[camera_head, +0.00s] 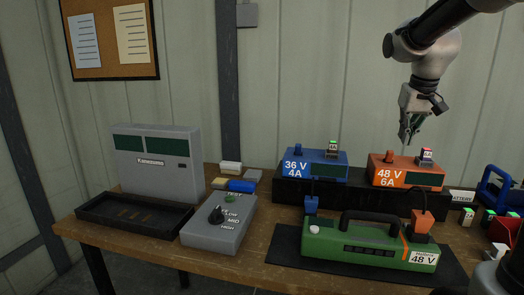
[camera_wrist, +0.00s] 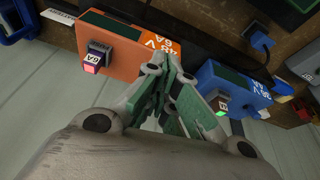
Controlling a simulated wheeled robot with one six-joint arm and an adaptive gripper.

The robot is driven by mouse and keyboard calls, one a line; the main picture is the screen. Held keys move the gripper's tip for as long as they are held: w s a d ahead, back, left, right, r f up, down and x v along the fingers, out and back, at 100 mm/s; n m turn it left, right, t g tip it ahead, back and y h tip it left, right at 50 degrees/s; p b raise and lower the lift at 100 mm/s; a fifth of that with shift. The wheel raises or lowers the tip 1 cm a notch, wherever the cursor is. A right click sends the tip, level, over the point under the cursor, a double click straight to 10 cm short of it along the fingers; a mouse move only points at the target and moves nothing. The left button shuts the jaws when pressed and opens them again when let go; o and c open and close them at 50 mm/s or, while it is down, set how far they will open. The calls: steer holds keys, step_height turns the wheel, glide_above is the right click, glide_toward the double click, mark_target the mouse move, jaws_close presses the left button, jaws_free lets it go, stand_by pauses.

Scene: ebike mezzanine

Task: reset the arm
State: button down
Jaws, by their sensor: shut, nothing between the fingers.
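My arm reaches in from the top right in the head view. There the orange charger (camera_wrist: 118,52) is on the left and the blue charger (camera_wrist: 225,82) on the right. The fingers cover part of the orange charger's edge. I cannot tell the exact gap between the fingertips and the chargers.
A green 48 V battery (camera_head: 365,244) lies on a black mat (camera_head: 283,243) in front, with an orange plug (camera_head: 422,220) at its right end. A grey dial box (camera_head: 220,226), a black tray (camera_head: 135,216) and a grey display unit (camera_head: 157,162) stand left. A blue-handled item (camera_head: 495,186) stands right.

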steer(key=s+a+f, duration=0.2)
steer(key=s, duration=0.6)
steer(key=s+a+f+n, duration=0.1)
steer(key=s+a+f, duration=0.1)
steer(key=s, duration=0.6)
steer(key=s+a+f+y, duration=0.1)
steer(key=s+f, duration=0.2)
steer(key=s, duration=0.5)
steer(key=shift+s+a+n, duration=0.35)
steer(key=shift+a+n, duration=0.05)
steer(key=c, duration=2.1)
jaws_free()
steer(key=shift+s+r, duration=0.15)
steer(key=shift+r, duration=0.1)
steer(key=o, duration=0.3)
steer(key=shift+a+r+t, duration=0.1)
steer(key=shift+r+t, duration=0.1)
steer(key=shift+t, duration=0.1)
steer(key=o, duration=0.5)
steer(key=m+h, duration=0.1)
steer(key=m, duration=0.2)
glide_toward(391, 151)
steer(key=x, duration=1)
steer(key=shift+w, duration=0.2)
